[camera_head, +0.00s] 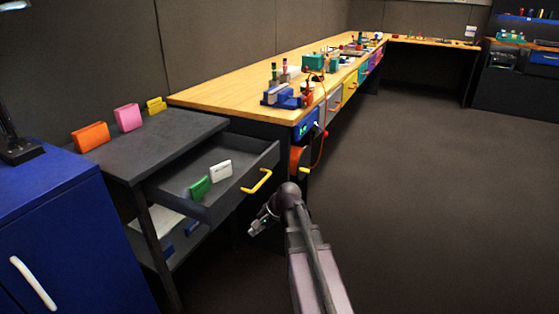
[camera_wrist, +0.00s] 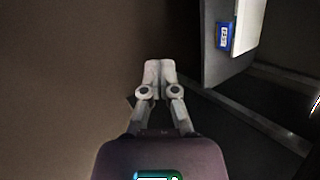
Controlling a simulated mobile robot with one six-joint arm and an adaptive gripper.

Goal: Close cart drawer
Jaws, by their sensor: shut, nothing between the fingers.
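The cart drawer (camera_head: 231,192) is pulled out of the dark grey cart (camera_head: 150,140) in the head view. It has a yellow handle (camera_head: 257,182) on its front and holds a green block (camera_head: 200,188) and a white block (camera_head: 221,170). My gripper (camera_head: 256,227) is below and in front of the drawer front, apart from the handle. In the wrist view my gripper (camera_wrist: 159,72) is shut and empty, with floor at left. The drawer and handle cannot be made out for certain in the wrist view.
Orange (camera_head: 90,136), pink (camera_head: 128,117) and yellow (camera_head: 156,105) blocks stand on the cart top. A blue cabinet (camera_head: 60,220) is at left, a long workbench (camera_head: 240,95) behind. A lower shelf (camera_head: 160,220) is under the drawer. The floor at right is clear.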

